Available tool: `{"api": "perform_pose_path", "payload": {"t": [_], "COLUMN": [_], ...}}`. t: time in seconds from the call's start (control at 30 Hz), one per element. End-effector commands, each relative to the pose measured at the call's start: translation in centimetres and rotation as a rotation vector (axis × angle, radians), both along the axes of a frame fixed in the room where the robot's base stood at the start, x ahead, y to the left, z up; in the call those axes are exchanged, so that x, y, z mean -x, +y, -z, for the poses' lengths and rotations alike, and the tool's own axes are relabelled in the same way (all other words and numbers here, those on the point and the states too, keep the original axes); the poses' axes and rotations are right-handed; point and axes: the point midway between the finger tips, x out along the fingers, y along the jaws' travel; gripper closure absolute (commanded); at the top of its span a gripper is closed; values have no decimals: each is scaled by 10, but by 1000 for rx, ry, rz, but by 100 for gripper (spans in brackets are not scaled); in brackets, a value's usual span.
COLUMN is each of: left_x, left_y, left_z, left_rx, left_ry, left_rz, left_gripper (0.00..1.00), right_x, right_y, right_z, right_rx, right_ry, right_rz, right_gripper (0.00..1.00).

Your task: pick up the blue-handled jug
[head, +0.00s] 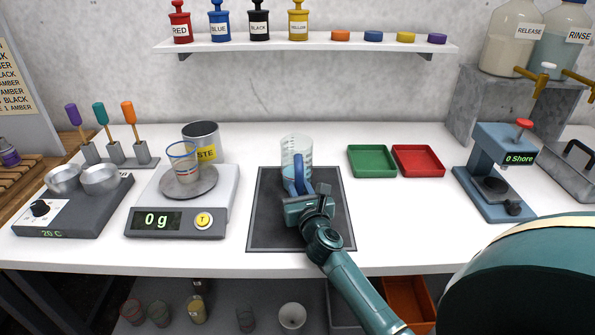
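The clear jug (296,147) stands upright on the dark mat (265,228) in the middle of the table. Its blue handle (298,172) faces me. My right gripper (308,193) is at the handle, on the near side of the jug, and covers the handle's lower part. One finger shows to the right of the handle with a gap between them, so the gripper looks open. The other finger is hard to make out, and contact with the handle cannot be told. My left gripper is not in view.
Left of the mat, a scale (177,222) reading 0 g bears a clear cup (184,161), with a waste can (203,139) behind. A green tray (371,161) and a red tray (418,160) lie right. A hardness gauge (497,172) stands farther right. A shelf (320,43) hangs above.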

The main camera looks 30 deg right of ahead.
Motion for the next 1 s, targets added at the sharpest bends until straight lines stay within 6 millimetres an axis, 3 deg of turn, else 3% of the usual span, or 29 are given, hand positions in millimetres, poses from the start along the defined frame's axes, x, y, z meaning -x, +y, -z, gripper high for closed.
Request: {"api": "perform_pose_path", "payload": {"t": [0.27, 0.73, 1.0], "left_x": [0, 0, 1], "left_y": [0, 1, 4], "left_z": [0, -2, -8], "left_rx": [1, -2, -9], "left_ry": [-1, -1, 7], "left_rz": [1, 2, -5], "left_gripper": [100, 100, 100], "right_x": [0, 0, 0], "right_y": [0, 0, 0], "right_z": [0, -2, -19], "right_rx": [0, 0, 1], "right_ry": [0, -1, -3], "right_rz": [0, -1, -1], "right_gripper": [100, 100, 100]}}
